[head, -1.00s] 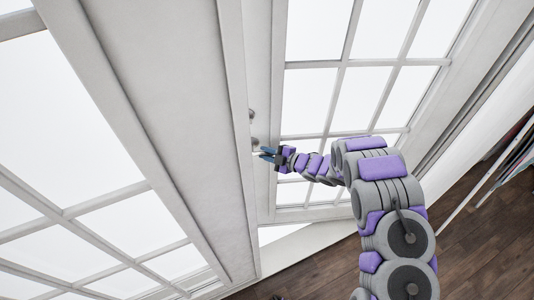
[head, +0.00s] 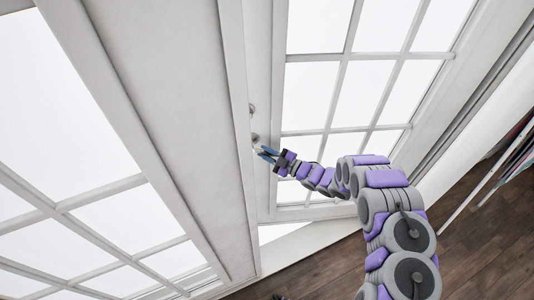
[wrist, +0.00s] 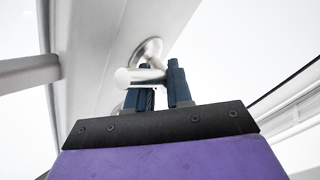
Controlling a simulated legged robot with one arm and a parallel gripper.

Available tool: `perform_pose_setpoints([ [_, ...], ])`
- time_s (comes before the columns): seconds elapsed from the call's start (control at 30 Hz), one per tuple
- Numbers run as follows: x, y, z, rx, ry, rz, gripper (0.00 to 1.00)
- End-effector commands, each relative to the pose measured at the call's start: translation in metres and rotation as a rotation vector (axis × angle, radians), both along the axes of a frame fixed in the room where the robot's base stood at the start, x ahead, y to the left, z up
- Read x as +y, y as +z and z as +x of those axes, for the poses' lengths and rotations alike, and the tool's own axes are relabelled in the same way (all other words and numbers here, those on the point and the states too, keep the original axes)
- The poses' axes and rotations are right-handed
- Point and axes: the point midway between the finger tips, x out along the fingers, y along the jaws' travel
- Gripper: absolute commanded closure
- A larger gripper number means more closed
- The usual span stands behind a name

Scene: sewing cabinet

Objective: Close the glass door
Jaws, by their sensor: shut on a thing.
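The glass door (head: 330,128) is white with several panes and stands at an angle to the white frame on its left. Its metal handle (wrist: 140,76) shows in the wrist view, on a round base fixed to the white stile. My gripper (head: 265,153) is at the door's left edge in the head view. In the wrist view my gripper (wrist: 161,80) has its two dark blue fingers on either side of the handle, shut on it. The handle's far end is partly hidden behind the fingers.
A second white paned panel (head: 95,200) fills the left side. A wide white post (head: 185,120) stands between the two. Dark wooden floor (head: 470,225) lies at the lower right, with thin poles and cloth (head: 515,150) at the right edge.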

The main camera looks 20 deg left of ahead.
Motion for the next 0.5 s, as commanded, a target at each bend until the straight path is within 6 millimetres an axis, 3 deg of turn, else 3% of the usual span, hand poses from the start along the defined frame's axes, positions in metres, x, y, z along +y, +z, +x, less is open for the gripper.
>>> perform_pose_setpoints([
  [0.03, 0.0001, -0.0084, -0.0013, 0.02, 0.0, 0.027, 1.0],
  [0.5, 0.0044, -0.0157, -0.0024, 0.107, -0.003, 0.209, 1.0],
])
